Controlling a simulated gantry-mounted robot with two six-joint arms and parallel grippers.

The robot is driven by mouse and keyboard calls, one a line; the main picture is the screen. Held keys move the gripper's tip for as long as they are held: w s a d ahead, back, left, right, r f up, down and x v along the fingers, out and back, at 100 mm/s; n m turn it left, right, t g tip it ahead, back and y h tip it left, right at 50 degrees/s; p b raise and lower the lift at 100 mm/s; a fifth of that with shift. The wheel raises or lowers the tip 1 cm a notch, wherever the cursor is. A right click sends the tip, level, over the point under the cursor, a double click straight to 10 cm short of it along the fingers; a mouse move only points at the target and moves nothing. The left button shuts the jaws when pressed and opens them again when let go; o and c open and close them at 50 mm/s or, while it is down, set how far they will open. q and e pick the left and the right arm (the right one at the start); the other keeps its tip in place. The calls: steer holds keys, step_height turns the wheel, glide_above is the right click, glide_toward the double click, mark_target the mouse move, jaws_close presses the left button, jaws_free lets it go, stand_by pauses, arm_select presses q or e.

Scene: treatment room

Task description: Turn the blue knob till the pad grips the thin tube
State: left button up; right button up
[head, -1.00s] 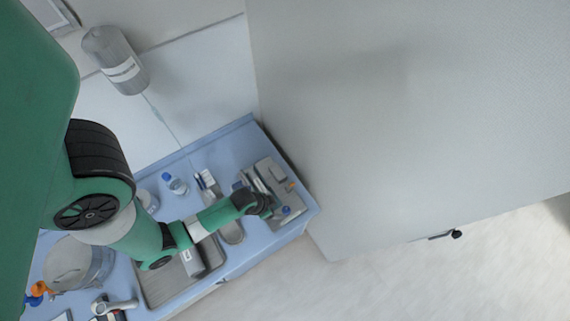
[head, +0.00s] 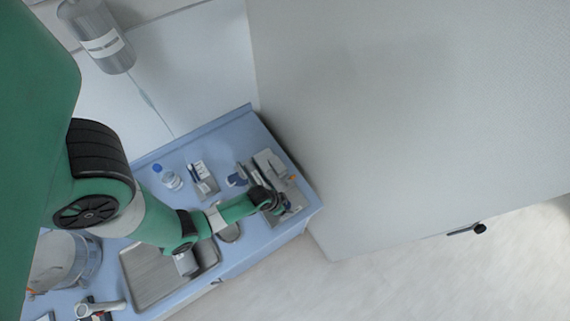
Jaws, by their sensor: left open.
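A grey device (head: 271,164) sits on the blue counter near its right corner, with a small orange part on its right side. My left gripper (head: 279,204) is over the front part of this device, open, with its dark fingers pointing down to the right. A small blue spot shows beside the fingers, perhaps the blue knob, but it is mostly covered. The pad and the thin tube are too small or too hidden to make out. My right gripper is not in view.
The blue counter (head: 228,133) also holds a metal tray (head: 146,280), a blue-capped bottle (head: 168,177) and a small holder with thin items (head: 203,178). A clear tub (head: 62,262) stands at the left. A large pale panel (head: 400,120) rises close to the device's right.

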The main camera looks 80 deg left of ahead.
arm_select(q)
jaws_close()
stand_by(0.3)
steer(key=shift+m, duration=0.4)
steer(key=m+h, duration=0.1)
steer(key=m, duration=0.2)
steer(key=shift+a, duration=0.15)
steer(key=shift+r+m+h+p, duration=0.1)
steer(key=shift+m+h+p, duration=0.6)
steer(key=shift+m, duration=0.5)
